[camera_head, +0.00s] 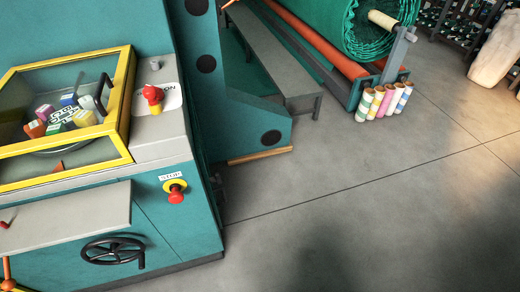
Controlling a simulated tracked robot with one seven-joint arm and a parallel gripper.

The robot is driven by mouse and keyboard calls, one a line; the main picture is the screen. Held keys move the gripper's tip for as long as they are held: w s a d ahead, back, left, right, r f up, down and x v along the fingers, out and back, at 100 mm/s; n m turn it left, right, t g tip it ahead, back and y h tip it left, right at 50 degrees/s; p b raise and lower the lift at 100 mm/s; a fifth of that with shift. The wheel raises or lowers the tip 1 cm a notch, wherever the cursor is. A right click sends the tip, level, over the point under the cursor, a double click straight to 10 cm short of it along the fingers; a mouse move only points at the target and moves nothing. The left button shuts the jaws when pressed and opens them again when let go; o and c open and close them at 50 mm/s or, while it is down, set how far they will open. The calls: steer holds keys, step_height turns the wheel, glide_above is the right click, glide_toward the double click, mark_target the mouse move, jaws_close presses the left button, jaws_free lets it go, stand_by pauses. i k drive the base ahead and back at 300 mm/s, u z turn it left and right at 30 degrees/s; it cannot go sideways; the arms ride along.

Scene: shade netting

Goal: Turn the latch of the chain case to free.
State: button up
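No part is clearly marked as the chain case or its latch. A yellow-framed case with a clear cover (65,163) sits on the teal machine at the left, with a black handle (104,92) on its right side. Coloured blocks (60,118) show behind the cover. A red knob with a yellow lower part (153,98) stands on a white label to the right of the case; the label is partly covered, ending in "ION". Which way any latch is turned, I cannot tell. My gripper is not in view.
The teal machine (170,225) carries a red stop button (175,196) and a black handwheel (113,251). A grey shelf (65,219) juts out above the wheel. A green netting roll (375,30) and coloured tubes (385,101) stand behind. The grey floor (360,210) at right is clear.

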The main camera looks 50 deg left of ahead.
mark_target(217, 179)
steer(key=i, duration=1.85)
steer(key=u, duration=3)
steer(key=i, duration=0.2)
steer(key=u, duration=1.1)
steer(key=i, duration=0.9)
steer(key=z, duration=0.45)
